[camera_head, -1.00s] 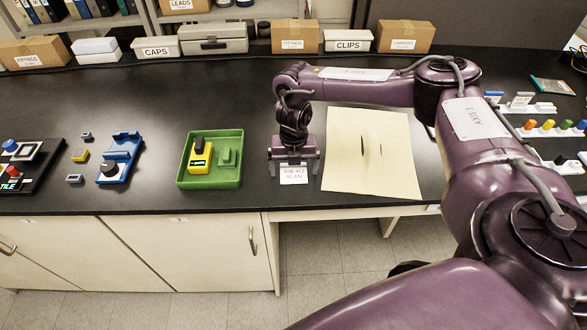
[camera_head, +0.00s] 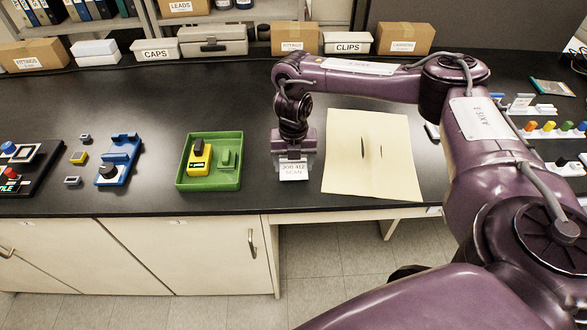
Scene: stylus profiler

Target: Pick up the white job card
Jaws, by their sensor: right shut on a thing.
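The white job card (camera_head: 293,173) shows at the front of the black bench, left of the cream sheet. It carries printed text that reads roughly "JOB" and "SCAN". My right gripper (camera_head: 293,158) points down at the card's far edge, with its fingers closed in on it. The gripper hides the far part of the card. Whether the card touches the bench top cannot be told. My left gripper is not in view.
A green tray (camera_head: 182,184) holding a yellow-and-black device (camera_head: 199,160) is to the left. A blue fixture (camera_head: 120,158) stands farther left. The bench's front edge is close to the card.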

